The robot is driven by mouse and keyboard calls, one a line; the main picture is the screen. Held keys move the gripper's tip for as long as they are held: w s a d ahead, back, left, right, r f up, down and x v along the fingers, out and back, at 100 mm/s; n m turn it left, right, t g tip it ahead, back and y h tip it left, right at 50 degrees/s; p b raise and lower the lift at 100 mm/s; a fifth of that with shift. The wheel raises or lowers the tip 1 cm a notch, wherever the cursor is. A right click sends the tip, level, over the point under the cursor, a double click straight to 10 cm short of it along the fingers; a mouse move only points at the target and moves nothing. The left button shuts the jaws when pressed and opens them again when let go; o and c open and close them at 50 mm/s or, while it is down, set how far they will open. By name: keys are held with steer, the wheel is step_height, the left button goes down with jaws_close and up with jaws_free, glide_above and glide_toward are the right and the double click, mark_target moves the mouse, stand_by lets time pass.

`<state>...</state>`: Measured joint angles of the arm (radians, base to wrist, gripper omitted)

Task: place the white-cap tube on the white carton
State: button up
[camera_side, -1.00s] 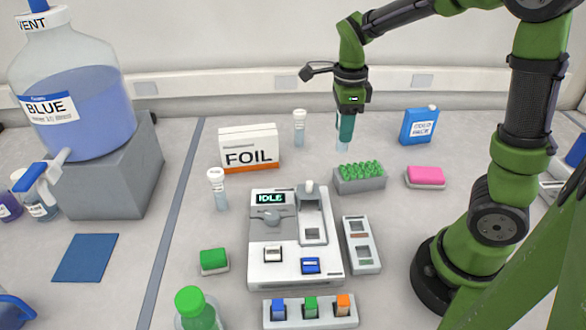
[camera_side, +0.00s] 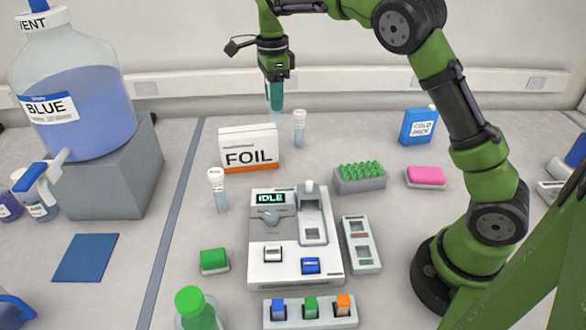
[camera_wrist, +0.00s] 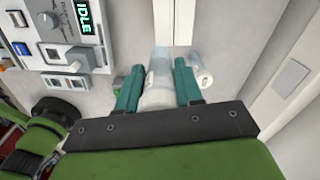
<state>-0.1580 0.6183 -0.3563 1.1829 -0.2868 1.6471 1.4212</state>
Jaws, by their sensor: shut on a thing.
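My gripper (camera_side: 275,96) is shut on a clear tube (camera_side: 276,117) and holds it upright in the air, above and slightly behind the white carton. In the wrist view the tube's white cap (camera_wrist: 157,98) shows between the teal fingers (camera_wrist: 158,88). The white carton (camera_side: 262,139), marked FOIL with an orange lower band, stands on the bench. Its top also shows in the wrist view (camera_wrist: 173,18), just beyond the held tube. The side view does not show clearly whether the tube is directly over the carton.
A capped tube (camera_side: 299,128) stands just right of the carton, and another (camera_side: 218,190) stands front left of it. A grey rack with green tops (camera_side: 360,180), a pink-topped block (camera_side: 426,176) and an IDLE device (camera_side: 282,263) are nearby. The back wall is close behind.

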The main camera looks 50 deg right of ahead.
steer(key=shift+w+f, duration=0.5)
steer(key=shift+f, duration=0.4)
steer(key=shift+w+f, duration=0.45)
steer(key=shift+f, duration=0.45)
steer(key=shift+f, duration=0.2)
steer(key=o, duration=1)
steer(key=shift+r, duration=0.1)
